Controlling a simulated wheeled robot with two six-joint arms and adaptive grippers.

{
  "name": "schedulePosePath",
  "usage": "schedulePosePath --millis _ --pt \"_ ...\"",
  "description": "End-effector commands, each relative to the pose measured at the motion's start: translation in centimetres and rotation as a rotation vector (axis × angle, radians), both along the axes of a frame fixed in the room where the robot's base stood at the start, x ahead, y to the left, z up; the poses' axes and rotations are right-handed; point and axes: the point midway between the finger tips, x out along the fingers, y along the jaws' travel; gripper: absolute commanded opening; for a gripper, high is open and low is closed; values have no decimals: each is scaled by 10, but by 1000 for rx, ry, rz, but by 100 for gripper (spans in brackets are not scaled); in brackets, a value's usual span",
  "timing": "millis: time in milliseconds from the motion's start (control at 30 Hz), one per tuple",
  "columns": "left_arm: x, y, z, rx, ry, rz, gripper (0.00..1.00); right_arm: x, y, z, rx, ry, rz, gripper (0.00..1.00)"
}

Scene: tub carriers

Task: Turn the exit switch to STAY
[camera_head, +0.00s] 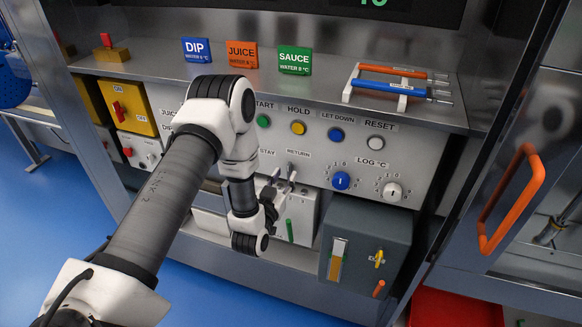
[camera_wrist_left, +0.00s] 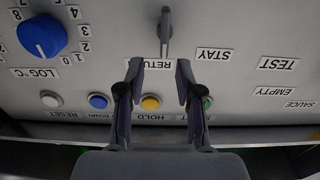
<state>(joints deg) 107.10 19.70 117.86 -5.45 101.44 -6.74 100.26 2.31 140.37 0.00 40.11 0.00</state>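The exit switch is a small grey lever on the pale panel; in the left wrist view the lever (camera_wrist_left: 165,32) stands upright in the picture, its lower end by the RETURN label (camera_wrist_left: 150,64). The STAY label (camera_wrist_left: 213,55) is to its right there. In the head view the STAY label (camera_head: 268,153) is left of the RETURN label (camera_head: 298,154). My left gripper (camera_head: 282,182) is in front of the panel below these labels. In the left wrist view its two fingers (camera_wrist_left: 157,82) are apart with nothing between them, and they partly cover RETURN. My right gripper is not in view.
START, HOLD, LET DOWN and RESET buttons (camera_head: 298,127) line the panel above the switch. A blue LOG knob (camera_head: 341,180) is to the right. A grey box (camera_head: 365,240) stands below right, and an orange door handle (camera_head: 510,195) sticks out farther right.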

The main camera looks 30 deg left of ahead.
Motion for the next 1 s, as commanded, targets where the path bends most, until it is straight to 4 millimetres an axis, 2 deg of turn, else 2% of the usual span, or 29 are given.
schedulePosePath --millis 100,200,300,500,533,600,633,1000 --pt "23 5 3 2 -1 0 35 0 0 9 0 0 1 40" --pt "37 9 1 1 2 0 35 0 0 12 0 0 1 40" --pt "44 11 0 -1 4 0 35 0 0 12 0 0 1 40" --pt "45 10 -1 -1 5 0 35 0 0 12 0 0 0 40" --pt "45 10 -1 -1 5 0 32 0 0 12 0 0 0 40" --pt "45 10 -1 -1 5 0 7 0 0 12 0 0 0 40" --pt "45 10 -1 -1 5 -1 0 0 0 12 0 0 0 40" --pt "45 11 -2 -11 4 -1 0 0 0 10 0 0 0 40"
